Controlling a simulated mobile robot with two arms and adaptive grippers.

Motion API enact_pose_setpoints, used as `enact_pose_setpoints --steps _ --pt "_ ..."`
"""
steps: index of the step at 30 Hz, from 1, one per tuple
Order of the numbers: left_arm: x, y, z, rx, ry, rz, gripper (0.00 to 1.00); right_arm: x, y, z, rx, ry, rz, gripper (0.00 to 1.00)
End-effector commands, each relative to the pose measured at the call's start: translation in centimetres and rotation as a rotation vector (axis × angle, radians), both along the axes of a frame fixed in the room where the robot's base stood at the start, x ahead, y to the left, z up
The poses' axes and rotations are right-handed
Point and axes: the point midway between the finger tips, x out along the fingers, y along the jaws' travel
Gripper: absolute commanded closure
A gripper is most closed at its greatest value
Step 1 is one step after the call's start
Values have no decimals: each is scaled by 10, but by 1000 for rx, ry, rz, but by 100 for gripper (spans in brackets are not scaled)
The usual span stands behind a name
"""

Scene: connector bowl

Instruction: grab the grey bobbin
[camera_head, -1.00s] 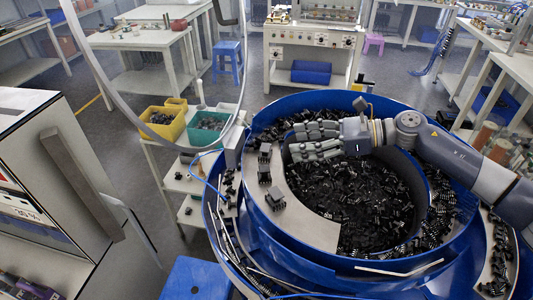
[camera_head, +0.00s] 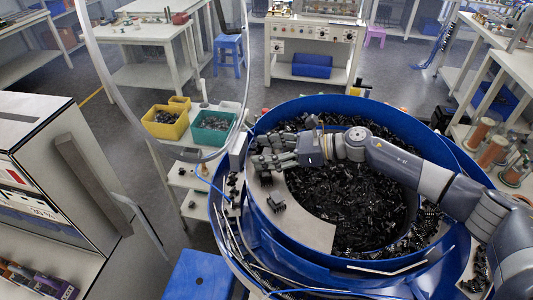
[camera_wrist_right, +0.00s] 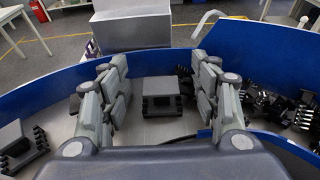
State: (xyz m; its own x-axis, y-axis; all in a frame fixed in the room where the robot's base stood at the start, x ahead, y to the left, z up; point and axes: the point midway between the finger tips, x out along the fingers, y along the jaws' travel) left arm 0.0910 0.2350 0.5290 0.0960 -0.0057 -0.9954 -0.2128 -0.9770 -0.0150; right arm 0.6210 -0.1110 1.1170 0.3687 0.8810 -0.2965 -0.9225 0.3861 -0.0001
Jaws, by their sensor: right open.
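My right gripper (camera_head: 258,155) is open over the left rim of the blue bowl, its fingers pointing left. In the right wrist view the gripper (camera_wrist_right: 161,75) frames a grey-topped block with a black pinned base (camera_wrist_right: 162,88), probably the grey bobbin; it stands on the pale metal ledge between the fingers, and no finger is seen closed on it. A similar dark part (camera_wrist_right: 18,142) lies left of the fingers. In the head view one part (camera_head: 266,180) is by the fingertips and another (camera_head: 276,203) is lower on the ledge. My left gripper is not in view.
The blue bowl (camera_head: 300,262) holds a heap of black parts (camera_head: 350,195); its raised blue wall (camera_wrist_right: 160,68) stands beyond the ledge. More black pinned parts (camera_wrist_right: 262,105) lie right of the fingers. Yellow (camera_head: 165,124) and teal (camera_head: 210,128) bins stand left.

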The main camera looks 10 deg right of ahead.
Motion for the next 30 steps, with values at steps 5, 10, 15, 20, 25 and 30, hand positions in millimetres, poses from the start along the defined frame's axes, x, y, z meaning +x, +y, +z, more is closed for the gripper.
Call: enact_pose_setpoints --steps 5,10,15,20,25,30 --pt "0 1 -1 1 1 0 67 0 -1 0 0 0 -1 52" --pt "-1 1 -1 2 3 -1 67 0 -1 0 0 0 -1 82" --pt "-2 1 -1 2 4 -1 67 0 -1 0 0 0 -1 82" --pt "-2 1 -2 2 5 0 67 0 -1 2 0 -2 -1 82" --pt "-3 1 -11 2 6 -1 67 1 -1 21 -1 -7 1 82" --pt "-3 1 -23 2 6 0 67 1 -1 56 -2 -9 1 82"
